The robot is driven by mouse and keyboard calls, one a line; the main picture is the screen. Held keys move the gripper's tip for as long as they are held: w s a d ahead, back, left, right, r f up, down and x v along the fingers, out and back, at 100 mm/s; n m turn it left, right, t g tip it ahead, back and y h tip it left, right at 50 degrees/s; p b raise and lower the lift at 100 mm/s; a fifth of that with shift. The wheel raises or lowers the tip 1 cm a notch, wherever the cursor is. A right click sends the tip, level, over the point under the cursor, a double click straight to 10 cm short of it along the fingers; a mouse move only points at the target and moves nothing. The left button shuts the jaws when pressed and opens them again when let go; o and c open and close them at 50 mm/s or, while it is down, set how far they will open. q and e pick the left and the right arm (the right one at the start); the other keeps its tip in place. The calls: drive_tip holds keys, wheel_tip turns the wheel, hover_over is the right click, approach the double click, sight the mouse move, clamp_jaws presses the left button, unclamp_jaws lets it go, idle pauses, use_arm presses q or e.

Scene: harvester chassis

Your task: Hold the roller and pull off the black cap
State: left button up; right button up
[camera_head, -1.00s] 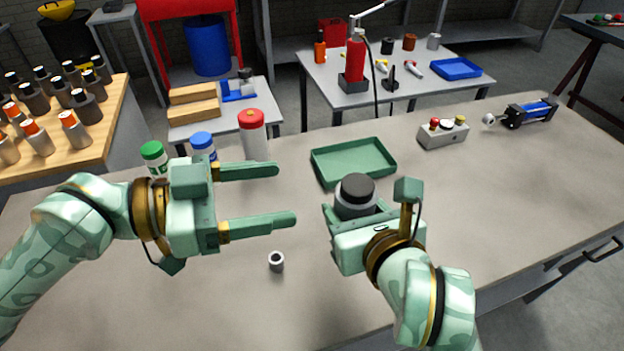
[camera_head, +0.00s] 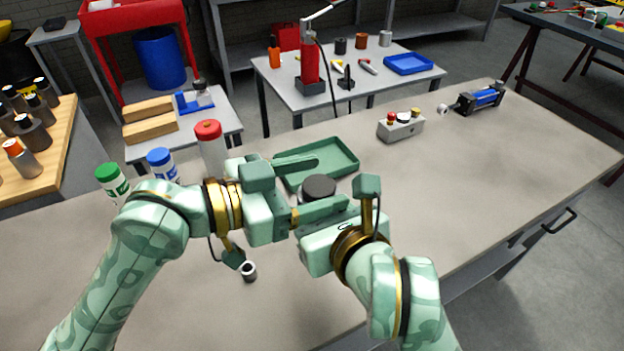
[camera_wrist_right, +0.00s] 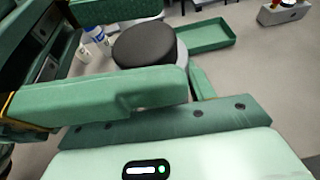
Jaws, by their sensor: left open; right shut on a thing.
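The black cap (camera_head: 319,187) sits on top of the grey roller (camera_wrist_right: 182,57), which stands upright in my right gripper (camera_head: 318,212). The cap also shows in the right wrist view (camera_wrist_right: 144,45). My right gripper is shut on the roller above the bench; in the head view the roller's body is mostly hidden. My left gripper (camera_head: 332,181) is open, one finger beyond the cap and one on its near side. In the right wrist view a left finger (camera_wrist_right: 100,96) crosses in front of the roller. I cannot tell whether the fingers touch the cap.
A green tray (camera_head: 345,153) lies just behind the grippers. Red-, blue- and green-capped bottles (camera_head: 210,140) stand behind my left arm.

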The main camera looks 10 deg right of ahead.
sight(312, 186)
use_arm(q)
drive_tip(key=c, duration=1.2)
drive_tip(key=shift+r, duration=0.15)
drive_tip(key=shift+r, duration=0.95)
drive_tip(key=shift+r, duration=0.1)
drive_tip(key=shift+r, duration=1.95)
